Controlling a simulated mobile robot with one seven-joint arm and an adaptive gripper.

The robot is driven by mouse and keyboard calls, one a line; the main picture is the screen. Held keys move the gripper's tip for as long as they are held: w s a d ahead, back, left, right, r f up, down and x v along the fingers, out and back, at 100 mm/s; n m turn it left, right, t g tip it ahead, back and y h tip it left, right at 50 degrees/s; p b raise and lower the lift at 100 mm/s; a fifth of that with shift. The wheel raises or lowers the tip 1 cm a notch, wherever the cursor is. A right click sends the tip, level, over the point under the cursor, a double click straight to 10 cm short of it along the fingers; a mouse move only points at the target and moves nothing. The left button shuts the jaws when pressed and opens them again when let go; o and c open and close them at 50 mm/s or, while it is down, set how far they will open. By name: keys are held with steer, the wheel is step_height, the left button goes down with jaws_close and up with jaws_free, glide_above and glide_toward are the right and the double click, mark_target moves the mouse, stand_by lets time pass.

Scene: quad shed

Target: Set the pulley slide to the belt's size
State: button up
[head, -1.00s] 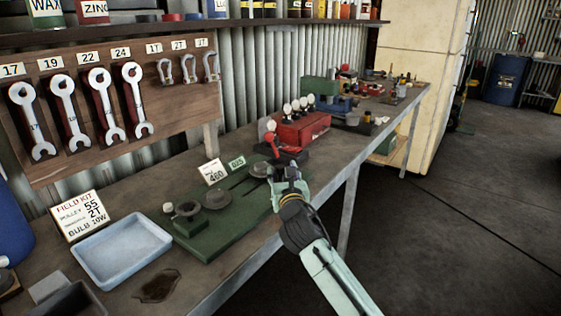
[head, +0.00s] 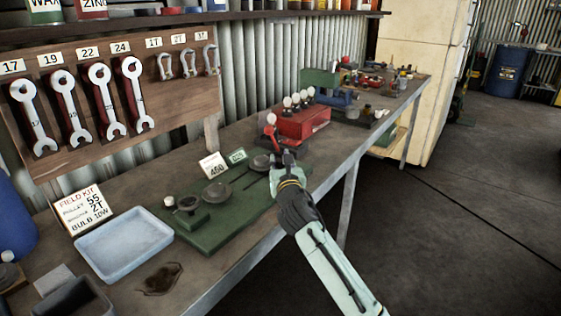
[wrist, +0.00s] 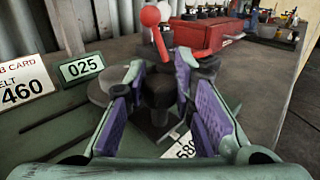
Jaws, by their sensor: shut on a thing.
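The green pulley board (head: 228,222) lies on the bench, with a slot along it. One dark grey pulley disc (head: 217,192) sits near its middle and another (head: 259,163) near its far end. My gripper (head: 286,158) is at the far right end of the board. In the wrist view its purple-padded fingers (wrist: 163,100) are shut on a dark upright knob (wrist: 158,88), whose base is partly hidden. A green readout (wrist: 81,68) shows 025. The white job card (wrist: 22,86) reads belt 460. A scale label (wrist: 184,146) reading 580 shows below the fingers.
A red-balled lever (head: 270,128) stands just beyond my gripper, before a red box (head: 303,124) with white bulbs. A pale blue tray (head: 122,247) and field kit card (head: 84,209) lie left. The bench's front edge is close on the right.

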jaws_close()
steer(key=s+a+b, duration=0.1)
steer(key=s+a, duration=0.1)
steer(key=s+a+b, duration=0.1)
steer(key=s+a, duration=0.1)
steer(key=s, duration=0.1)
steer(key=shift+f+b, duration=0.1)
steer(key=shift+b, duration=0.25)
steer(key=o, duration=0.7)
jaws_free()
steer(key=shift+s+d, duration=0.1)
steer(key=s, duration=0.4)
steer(key=s+d, duration=0.1)
steer(key=s, duration=0.3)
steer(key=s+d, duration=0.1)
steer(key=s, duration=0.3)
steer(key=shift+a, duration=0.1)
